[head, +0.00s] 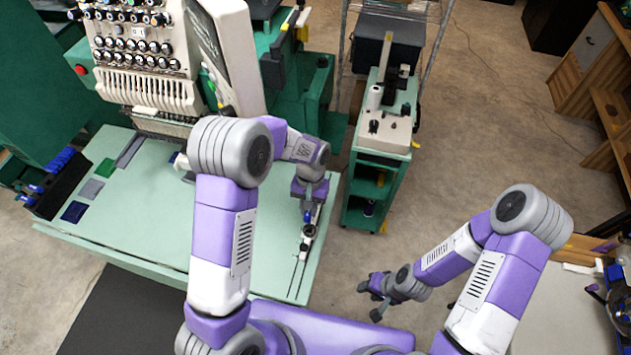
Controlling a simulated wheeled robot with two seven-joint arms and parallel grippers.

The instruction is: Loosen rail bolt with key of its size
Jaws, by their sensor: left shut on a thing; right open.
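My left gripper (309,213) points down over the right edge of the pale green table. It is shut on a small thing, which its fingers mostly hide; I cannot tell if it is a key. Just below it lies a narrow rail (303,245) with white and dark parts and thin dark rods running toward the table's front. I cannot make out a bolt head, or whether the held thing touches the rail. My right gripper (372,298) is open and empty, over the concrete floor right of the table.
The pale green table (130,215) carries colored cloth patches (90,190) and a black holder with blue items (55,185) at left. A large embroidery machine (140,55) stands behind. A green cart (370,165) stands right of the table. A grey work surface (560,310) is at far right.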

